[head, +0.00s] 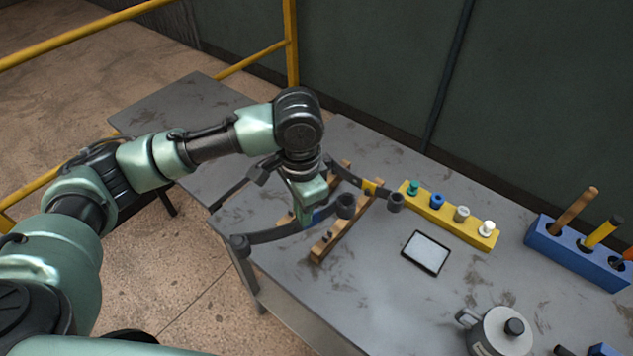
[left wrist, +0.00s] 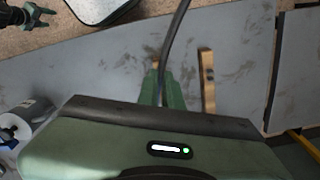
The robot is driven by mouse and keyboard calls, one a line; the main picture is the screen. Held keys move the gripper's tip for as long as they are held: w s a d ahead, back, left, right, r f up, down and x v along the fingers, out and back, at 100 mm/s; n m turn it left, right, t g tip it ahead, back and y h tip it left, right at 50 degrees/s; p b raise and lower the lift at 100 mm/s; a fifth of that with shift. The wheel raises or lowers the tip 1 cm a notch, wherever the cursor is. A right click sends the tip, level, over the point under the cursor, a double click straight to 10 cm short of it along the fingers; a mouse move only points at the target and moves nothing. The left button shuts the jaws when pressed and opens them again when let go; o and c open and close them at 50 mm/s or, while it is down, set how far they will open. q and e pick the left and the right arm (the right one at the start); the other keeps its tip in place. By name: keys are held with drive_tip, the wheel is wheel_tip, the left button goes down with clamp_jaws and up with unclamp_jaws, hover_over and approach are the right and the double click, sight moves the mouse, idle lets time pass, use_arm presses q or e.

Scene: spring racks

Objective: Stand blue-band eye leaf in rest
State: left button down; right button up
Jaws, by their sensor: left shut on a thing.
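My left gripper (head: 312,218) is shut on the blue-band eye leaf (head: 275,236), a dark curved strip with a round eye at each end. Its blue band shows beside the fingers, partly hidden by them. The leaf lies across the wooden rest (head: 328,244), which has two notched rails; I cannot tell whether it touches them. In the left wrist view the leaf (left wrist: 176,45) runs up from between the green fingers, with a rail (left wrist: 208,85) to the right. My right gripper (left wrist: 35,16) shows small at the upper left, its fingers apart and empty.
A yellow-band leaf (head: 369,188) sits across the rest's far part. Beyond are a yellow block (head: 448,222) with coloured bushings, a tablet (head: 426,253), a blue holder (head: 578,255) with handled tools and a grey pot (head: 500,333). Bare table lies in front of the tablet.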

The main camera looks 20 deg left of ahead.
sight(345, 204)
use_arm(q)
drive_tip(key=w+d+f+m+p, duration=0.1)
drive_tip(key=w+m+p, duration=0.4)
drive_tip(key=m, duration=0.7)
drive_tip(key=shift+w+d+f+m, duration=0.4)
drive_tip(key=shift+w+f, duration=0.35)
drive_tip(key=shift+w, duration=0.35)
drive_tip(key=shift+p, duration=0.3)
drive_tip(key=shift+f+b, duration=0.85)
drive_tip(key=shift+f, duration=1.9)
drive_tip(key=shift+f+p, duration=0.35)
drive_tip(key=shift+p, duration=0.15)
drive_tip(key=shift+f, duration=0.8)
